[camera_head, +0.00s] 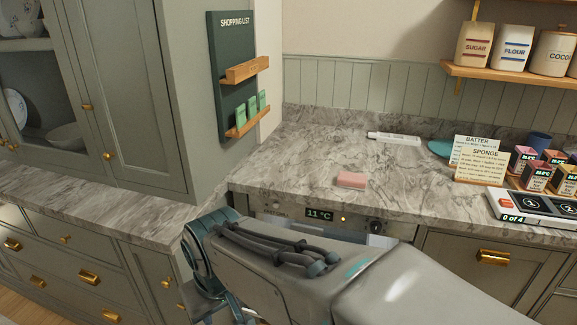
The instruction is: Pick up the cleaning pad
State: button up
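A small pink block, which looks like the cleaning pad (351,180), lies flat on the grey marble counter (310,175) near its front edge. Nothing touches it, and the counter around it is bare. My arm stretches across the lower part of the view, in front of the counter and below the pad. I cannot see my gripper's fingers.
A white flat object (395,138) lies behind the pad. Recipe cards (480,160), small coloured boxes (537,177) and a white device (535,207) stand to the right. A tall cabinet (180,90) with a shopping-list board (232,75) stands to the left.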

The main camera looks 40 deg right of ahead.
aim_at(347, 179)
jog(key=z, duration=0.35)
jog(key=i, duration=0.7)
jog(key=z, duration=1.05)
jog(key=i, duration=0.4)
jog(key=z, duration=0.45)
